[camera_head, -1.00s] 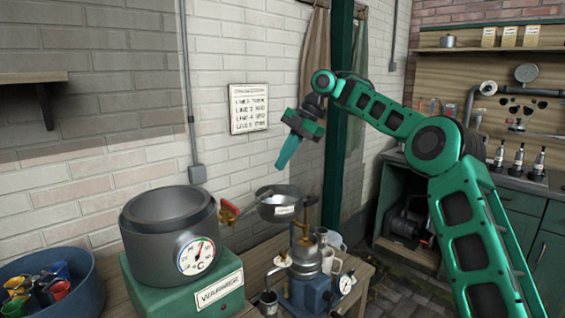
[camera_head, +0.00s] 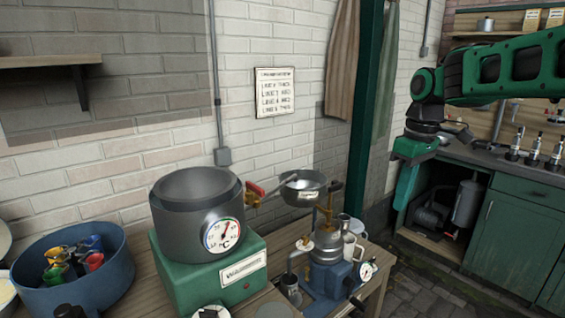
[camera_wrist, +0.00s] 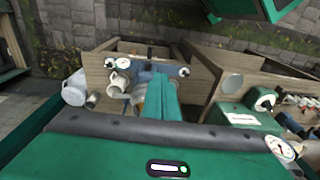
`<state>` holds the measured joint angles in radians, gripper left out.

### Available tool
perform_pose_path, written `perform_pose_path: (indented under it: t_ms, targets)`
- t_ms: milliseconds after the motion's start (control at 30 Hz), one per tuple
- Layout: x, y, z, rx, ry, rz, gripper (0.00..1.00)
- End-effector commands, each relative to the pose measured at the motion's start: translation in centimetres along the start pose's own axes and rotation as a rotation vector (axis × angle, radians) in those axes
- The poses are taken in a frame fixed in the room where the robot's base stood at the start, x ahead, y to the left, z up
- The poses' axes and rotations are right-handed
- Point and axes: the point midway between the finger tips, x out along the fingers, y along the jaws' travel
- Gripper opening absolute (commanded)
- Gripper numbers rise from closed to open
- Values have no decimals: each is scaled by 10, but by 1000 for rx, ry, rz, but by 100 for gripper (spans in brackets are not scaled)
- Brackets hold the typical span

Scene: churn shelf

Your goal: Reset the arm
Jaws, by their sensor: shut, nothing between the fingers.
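My gripper (camera_head: 405,186) hangs from my green arm at the right in the head view, with its teal fingers pointing down. It is in the air, to the right of the separator machine, and touches nothing that I can see. In the wrist view the fingers of my gripper (camera_wrist: 162,98) lie together and empty. Beyond them is the wooden bench, seen from above.
A green warmer (camera_head: 210,272) carries a grey pot (camera_head: 185,215) with a dial. Right of it stands the separator machine (camera_head: 327,245) with a metal bowl (camera_head: 303,190). A blue tub (camera_head: 100,285) holds coloured cups. A green cabinet (camera_head: 510,235) stands at the right.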

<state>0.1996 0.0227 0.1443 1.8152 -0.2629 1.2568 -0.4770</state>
Motion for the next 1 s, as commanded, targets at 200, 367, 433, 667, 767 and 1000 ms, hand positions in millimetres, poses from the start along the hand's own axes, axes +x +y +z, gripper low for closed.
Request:
perform_pose_path:
  t_ms: [200, 367, 433, 667, 767, 1000]
  targets:
    - [23, -8, 127, 470, -22, 50, 0]
    - [50, -30, 216, 800, -28, 70, 0]
    - [64, -43, 250, 927, -30, 73, 0]
    - [99, -76, 316, 1187, -38, 75, 0]
    - [105, -81, 325, 1225, -39, 74, 0]
    - [106, -82, 326, 1232, -40, 74, 0]
